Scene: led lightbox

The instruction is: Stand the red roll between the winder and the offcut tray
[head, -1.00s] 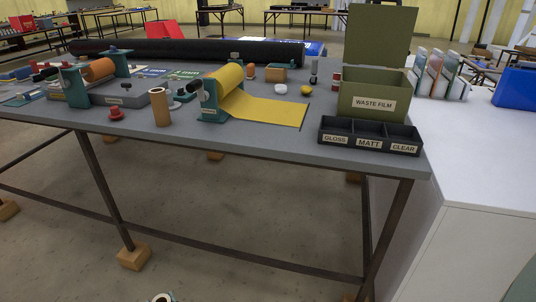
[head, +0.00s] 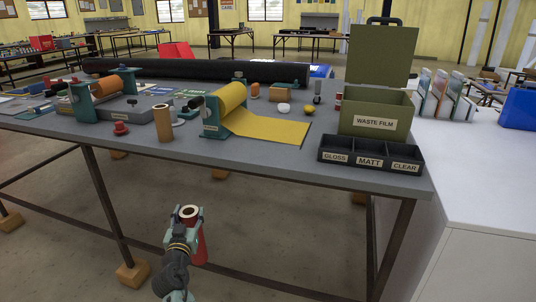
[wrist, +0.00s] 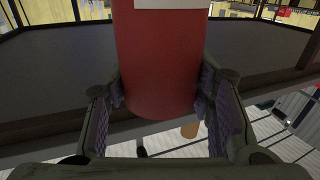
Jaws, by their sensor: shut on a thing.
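My gripper (head: 185,226) is shut on the red roll (head: 200,248), which is nearly upright in front of the table, below its top. In the wrist view the red roll (wrist: 158,60) sits between both fingers, with part of a white label showing. A teal winder (head: 212,122) holds yellow film, with a sheet (head: 268,128) stretched out to its right on the table. The black tray (head: 370,165) marked GLOSS, MATT and CLEAR, likely the offcut tray, is at the front right corner. A strip of bare tabletop lies between winder and tray, in front of the sheet.
The grey table's (head: 290,156) front edge lies between my gripper and the tabletop. A brown roll (head: 163,123) stands left of the winder, near a red knob (head: 121,128). The open green WASTE FILM box (head: 376,108) is behind the tray. A second teal stand (head: 82,105) holds an orange roll.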

